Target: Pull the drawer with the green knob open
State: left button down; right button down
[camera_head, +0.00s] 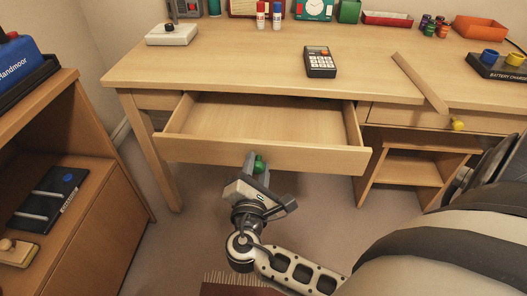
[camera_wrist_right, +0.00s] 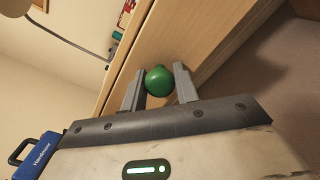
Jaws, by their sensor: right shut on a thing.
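The drawer (camera_head: 265,153) with the green knob stands well out from under the left part of the desk top, and its inside looks empty. The green knob (camera_head: 259,164) is at the middle of the drawer front. It also shows in the right wrist view (camera_wrist_right: 159,81), between the two fingers. My right gripper (camera_head: 254,165) is shut on the green knob, in front of the drawer; it also shows in the right wrist view (camera_wrist_right: 160,88). My left gripper is in neither view.
The desk (camera_head: 225,62) carries a calculator (camera_head: 320,62), a ruler-like wooden strip (camera_head: 420,83) and a white box (camera_head: 172,34). A second drawer with a yellow knob (camera_head: 457,125) is shut at the right. A wooden cabinet (camera_head: 100,205) stands at the left. Floor shows below the open drawer.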

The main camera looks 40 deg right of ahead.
jog(key=shift+v, duration=1.05)
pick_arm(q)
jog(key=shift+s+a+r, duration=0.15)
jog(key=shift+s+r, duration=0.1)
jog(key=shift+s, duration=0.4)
pick_arm(e)
jog(key=shift+s+a, duration=0.35)
jog(key=c, duration=1.1)
grip_release()
jog(key=shift+o, duration=0.2)
